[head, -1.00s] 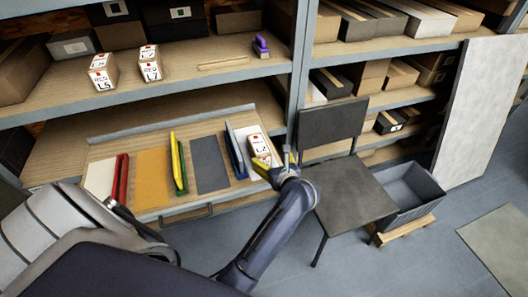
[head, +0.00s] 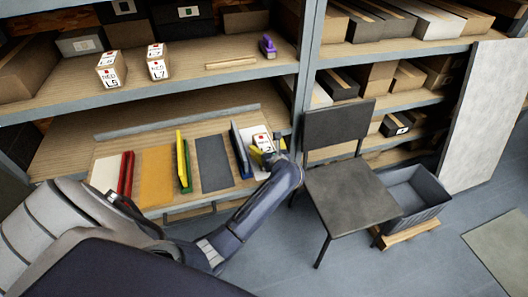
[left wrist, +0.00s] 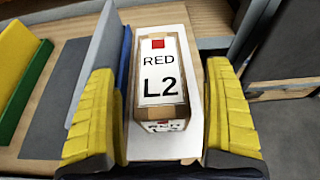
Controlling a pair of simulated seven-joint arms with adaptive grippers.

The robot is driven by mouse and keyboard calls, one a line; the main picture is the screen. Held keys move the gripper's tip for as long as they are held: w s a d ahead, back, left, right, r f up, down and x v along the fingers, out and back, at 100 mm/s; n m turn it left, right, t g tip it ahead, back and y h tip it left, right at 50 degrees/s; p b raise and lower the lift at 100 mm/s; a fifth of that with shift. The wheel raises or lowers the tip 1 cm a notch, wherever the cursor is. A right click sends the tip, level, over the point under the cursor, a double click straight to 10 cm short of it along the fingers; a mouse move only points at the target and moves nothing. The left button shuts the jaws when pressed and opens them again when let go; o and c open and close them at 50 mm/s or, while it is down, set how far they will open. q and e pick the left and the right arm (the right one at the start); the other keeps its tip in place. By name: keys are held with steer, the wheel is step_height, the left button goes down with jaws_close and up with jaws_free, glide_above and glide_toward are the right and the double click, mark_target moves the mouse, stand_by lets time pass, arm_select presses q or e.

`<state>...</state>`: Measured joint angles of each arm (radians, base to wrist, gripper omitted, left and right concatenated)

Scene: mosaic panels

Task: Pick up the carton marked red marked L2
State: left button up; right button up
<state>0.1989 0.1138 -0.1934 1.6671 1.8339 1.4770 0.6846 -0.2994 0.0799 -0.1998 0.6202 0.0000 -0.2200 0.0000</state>
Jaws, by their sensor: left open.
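The carton marked RED L2 (left wrist: 160,80) stands on a white panel (left wrist: 197,95) in the left wrist view, with a red square on its label. In the head view the carton (head: 262,142) is at the right end of the lower shelf, partly covered by my gripper. My left gripper (left wrist: 160,120) is open, with one yellow finger on each side of the carton. A gap shows between the carton and each finger. In the head view the left gripper (head: 268,158) reaches in at the shelf's front edge. My right gripper is not in view.
A blue divider (head: 241,150) stands just left of the carton; yellow-green (head: 184,162) and red (head: 126,174) dividers stand farther left. Other cartons (head: 111,70) are on the shelf above. A dark chair (head: 345,195) and grey crate (head: 415,193) stand to the right.

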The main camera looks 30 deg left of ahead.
mark_target(264, 143)
arm_select(q)
steer(key=shift+x, duration=2)
steer(key=c, duration=1.5)
steer(key=shift+r, duration=0.1)
steer(key=shift+c, duration=0.9)
